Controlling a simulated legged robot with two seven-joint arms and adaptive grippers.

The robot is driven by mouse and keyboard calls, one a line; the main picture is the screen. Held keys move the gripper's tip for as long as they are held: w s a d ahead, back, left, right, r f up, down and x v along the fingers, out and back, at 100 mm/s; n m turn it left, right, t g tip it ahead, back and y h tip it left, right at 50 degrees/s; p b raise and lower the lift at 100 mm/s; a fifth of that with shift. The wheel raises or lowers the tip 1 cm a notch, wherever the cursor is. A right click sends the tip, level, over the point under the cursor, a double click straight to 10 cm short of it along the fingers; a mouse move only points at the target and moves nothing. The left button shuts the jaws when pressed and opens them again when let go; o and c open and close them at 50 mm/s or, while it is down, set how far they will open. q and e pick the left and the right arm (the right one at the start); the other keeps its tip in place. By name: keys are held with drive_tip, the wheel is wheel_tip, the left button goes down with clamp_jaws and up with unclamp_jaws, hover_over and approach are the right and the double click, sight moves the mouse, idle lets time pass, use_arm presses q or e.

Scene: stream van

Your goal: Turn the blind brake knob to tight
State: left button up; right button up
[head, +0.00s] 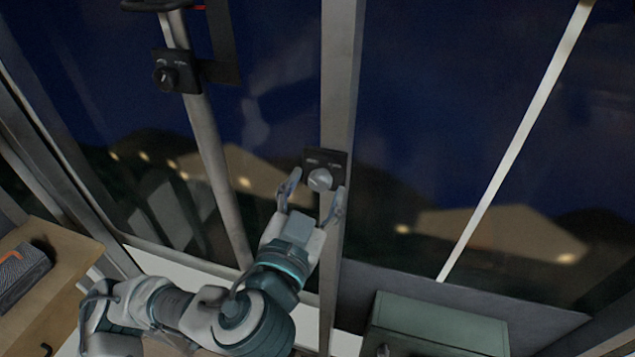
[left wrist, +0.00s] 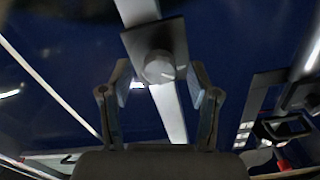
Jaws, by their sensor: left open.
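A light grey round knob (head: 320,180) sits on a small dark plate (head: 325,158) fixed to a grey window post. The plate has two small labels, too small to read. The knob also shows in the left wrist view (left wrist: 158,68), with a pale mark on its face. My left gripper (head: 312,196) is open, its fingers to either side of the knob and just below it, apart from it. In the left wrist view the fingers (left wrist: 160,92) stand left and right of the knob with gaps. My right gripper is not in view.
A second dark plate with a black knob (head: 166,76) is on another post at upper left. A wooden surface (head: 55,270) with a dark item is at lower left. A green box (head: 440,325) stands at lower right. Dark window panes fill the background.

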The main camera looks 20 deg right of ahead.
use_arm(q)
drive_tip(key=shift+w+d, duration=0.4)
drive_tip(key=shift+w, duration=0.1)
drive_tip(key=c, duration=1.2)
drive_tip(key=shift+o, duration=0.2)
